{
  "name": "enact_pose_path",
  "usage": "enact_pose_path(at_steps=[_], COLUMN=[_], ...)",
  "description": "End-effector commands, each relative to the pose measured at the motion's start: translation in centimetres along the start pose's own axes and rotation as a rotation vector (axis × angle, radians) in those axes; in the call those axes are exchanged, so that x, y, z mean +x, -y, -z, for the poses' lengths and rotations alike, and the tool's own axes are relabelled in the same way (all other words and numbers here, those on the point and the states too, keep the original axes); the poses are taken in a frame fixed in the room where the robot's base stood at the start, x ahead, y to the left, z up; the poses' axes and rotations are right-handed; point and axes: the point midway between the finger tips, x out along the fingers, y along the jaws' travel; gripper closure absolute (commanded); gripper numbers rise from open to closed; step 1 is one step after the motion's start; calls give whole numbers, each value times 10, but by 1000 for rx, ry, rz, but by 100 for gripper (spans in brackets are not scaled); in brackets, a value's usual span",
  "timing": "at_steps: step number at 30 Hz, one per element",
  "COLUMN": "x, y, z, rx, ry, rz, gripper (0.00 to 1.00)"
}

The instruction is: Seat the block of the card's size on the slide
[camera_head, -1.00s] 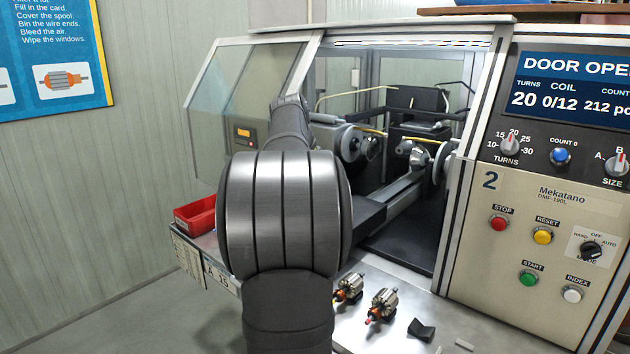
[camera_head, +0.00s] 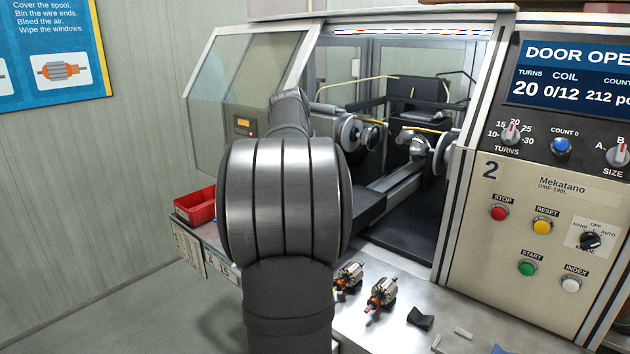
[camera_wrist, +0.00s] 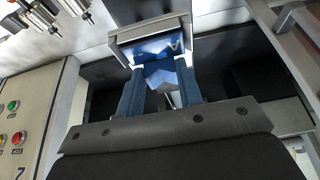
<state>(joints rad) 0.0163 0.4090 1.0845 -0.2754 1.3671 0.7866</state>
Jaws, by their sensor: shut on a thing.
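In the wrist view, my gripper (camera_wrist: 161,70) is shut on a blue block (camera_wrist: 151,49) with a V-shaped notch and a pale letter that looks like an A. The block sits at a grey metal part with a raised lip (camera_wrist: 128,57), perhaps the slide; whether it is seated or just above cannot be told. In the head view, my arm hides the gripper and block. A dark slide rail (camera_head: 402,182) runs inside the open machine. A card (camera_head: 222,268) hangs at the bench's left edge, partly behind my arm; its print is unclear.
A red bin (camera_head: 195,206) is at the left. The control panel (camera_head: 545,230) bounds the right side.

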Motion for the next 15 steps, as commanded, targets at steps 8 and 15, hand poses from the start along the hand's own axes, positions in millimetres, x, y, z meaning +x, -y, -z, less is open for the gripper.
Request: enact_pose_path(at_steps=[8, 15], x=[0, -2], y=[0, 0], z=[0, 0], rx=[0, 0], ry=[-1, -1], rz=[0, 1], gripper=[42, 42])
